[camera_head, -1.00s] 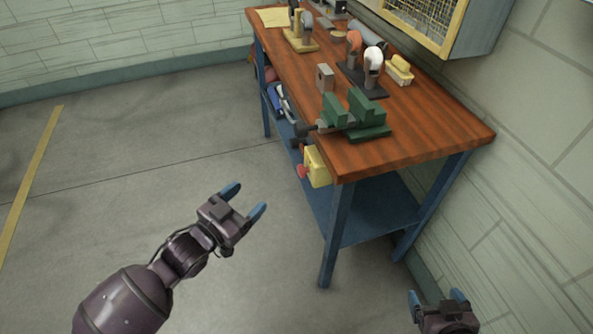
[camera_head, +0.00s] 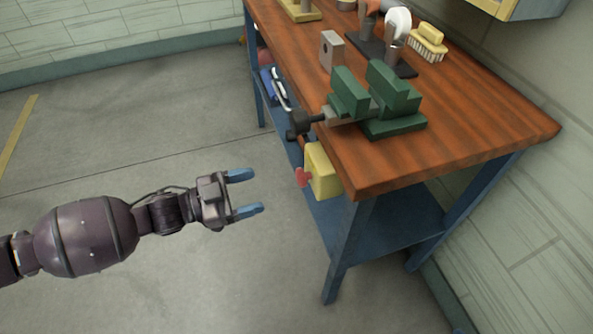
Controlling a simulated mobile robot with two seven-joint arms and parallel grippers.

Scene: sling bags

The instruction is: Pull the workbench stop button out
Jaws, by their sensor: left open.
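The red stop button (camera_head: 303,177) sticks out from the left face of a yellow box (camera_head: 323,171). The box is fixed to the front side of the wooden workbench (camera_head: 450,150), near its near corner, just under the top. My left gripper (camera_head: 252,192) is open and empty to the left of the button, with its two blue fingers pointing right toward it. A clear gap lies between the fingertips and the button. My right gripper is out of view.
A green vise (camera_head: 385,100) stands on the bench edge above the box, its dark handle (camera_head: 300,122) jutting out over the floor. A grey block (camera_head: 331,50), a bench grinder (camera_head: 385,35) and a yellow brush (camera_head: 427,42) stand behind. The floor (camera_head: 150,110) at left is clear.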

